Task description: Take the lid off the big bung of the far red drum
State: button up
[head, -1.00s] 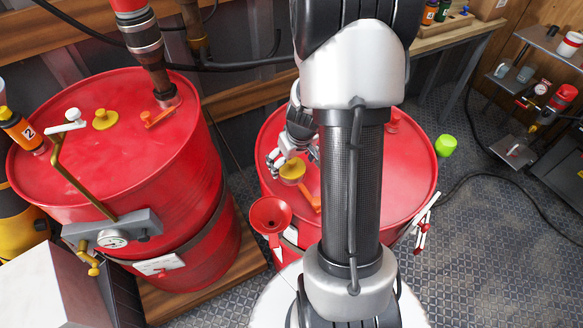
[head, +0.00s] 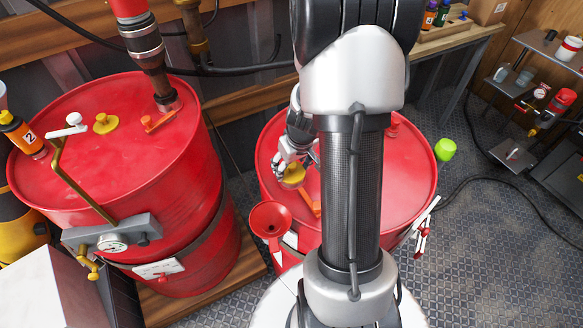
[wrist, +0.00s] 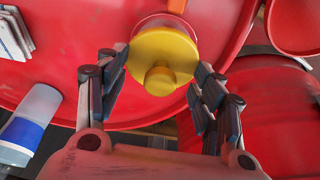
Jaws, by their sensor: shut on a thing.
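The yellow bung lid (head: 293,176) is at the right red drum (head: 405,180) in the head view, near the drum top's left side. My gripper (head: 294,162) is shut on it. In the wrist view the lid (wrist: 160,57) sits between both fingers (wrist: 162,63), which touch its sides. A pale ring shows behind the lid's upper edge there. The lid looks tilted in the head view; I cannot tell how far it stands clear of the bung. My arm hides the middle of this drum top.
An orange handle (head: 308,203) lies close beside the lid. The left red drum (head: 95,165) carries a pump pipe (head: 148,55) and another yellow lid (head: 105,123).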

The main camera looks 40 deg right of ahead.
aim_at(292, 164)
jog(key=shift+r, duration=0.1)
notch_tip(292, 164, up, 20)
jog(key=p, duration=0.7)
jog(key=shift+p, duration=0.3)
